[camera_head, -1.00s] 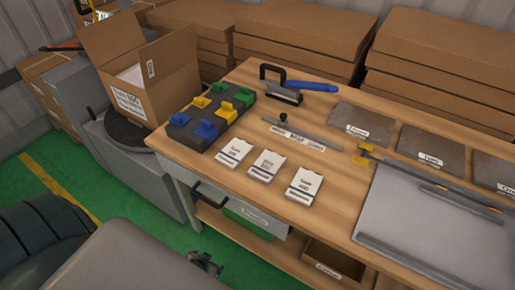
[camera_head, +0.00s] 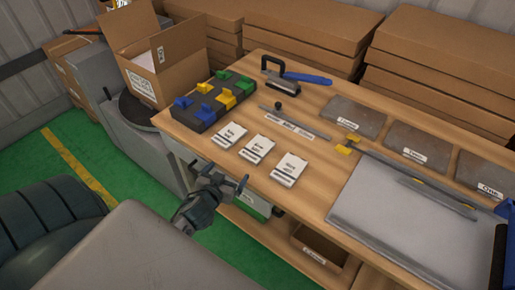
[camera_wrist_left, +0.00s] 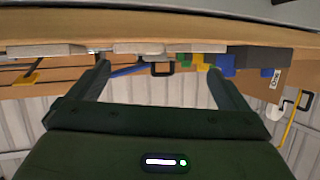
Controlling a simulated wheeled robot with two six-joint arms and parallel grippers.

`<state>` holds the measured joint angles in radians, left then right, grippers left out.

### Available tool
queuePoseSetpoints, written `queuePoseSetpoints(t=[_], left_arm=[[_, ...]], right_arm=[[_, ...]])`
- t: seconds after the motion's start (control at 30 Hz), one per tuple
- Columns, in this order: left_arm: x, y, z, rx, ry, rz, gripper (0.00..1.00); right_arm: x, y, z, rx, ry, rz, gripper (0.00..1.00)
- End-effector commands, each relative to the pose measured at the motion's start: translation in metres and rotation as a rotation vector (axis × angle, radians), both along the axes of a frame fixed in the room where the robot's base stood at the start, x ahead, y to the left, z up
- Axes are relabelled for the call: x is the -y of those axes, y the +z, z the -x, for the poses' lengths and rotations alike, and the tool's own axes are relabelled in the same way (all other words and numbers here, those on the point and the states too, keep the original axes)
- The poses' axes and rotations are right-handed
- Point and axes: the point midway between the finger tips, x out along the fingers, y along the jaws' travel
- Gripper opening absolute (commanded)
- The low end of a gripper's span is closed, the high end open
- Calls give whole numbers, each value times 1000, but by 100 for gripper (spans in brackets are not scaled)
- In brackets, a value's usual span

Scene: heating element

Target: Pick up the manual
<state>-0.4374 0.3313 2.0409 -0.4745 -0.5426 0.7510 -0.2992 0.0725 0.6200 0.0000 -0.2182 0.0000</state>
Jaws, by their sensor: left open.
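Three small white booklets with printed labels lie in a row near the front edge of the wooden table: a left booklet (camera_head: 229,135), a middle booklet (camera_head: 257,149) and a right booklet (camera_head: 288,169). I cannot tell from the labels which one is the manual. My left gripper (camera_head: 225,178) is open and empty, just in front of the table edge and close to the booklets, touching none. In the left wrist view, the open fingers (camera_wrist_left: 158,85) point toward the table edge, with the booklets' thin sides (camera_wrist_left: 138,48) showing beyond.
A black tray (camera_head: 207,117) with coloured clamps stands behind the left booklet. A metal bar (camera_head: 296,124), a blue-handled tool (camera_head: 285,78), grey labelled plates (camera_head: 355,119) and a large grey board (camera_head: 390,215) occupy the table. An open cardboard box (camera_head: 155,60) stands left.

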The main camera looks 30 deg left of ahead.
Motion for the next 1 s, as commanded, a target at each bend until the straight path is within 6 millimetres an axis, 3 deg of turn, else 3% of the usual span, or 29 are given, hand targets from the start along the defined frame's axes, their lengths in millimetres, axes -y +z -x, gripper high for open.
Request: queuePoseSetpoints(t=[0.3, 0.5, 0.77, 1.0], left_arm=[[-3, -1, -33, 172, -170, 32, 98], [0, -5, -43, 222, -284, 66, 98], [3, -4, -71, 228, -300, 77, 98], [5, -13, -96, 227, -302, 75, 98]], right_arm=[[10, 1, 0, -2, 4, 11, 36], [10, 2, 1, -3, 4, 12, 36], [7, 30, 1, -3, 2, 8, 36], [4, 36, 2, -4, 1, 4, 36]])
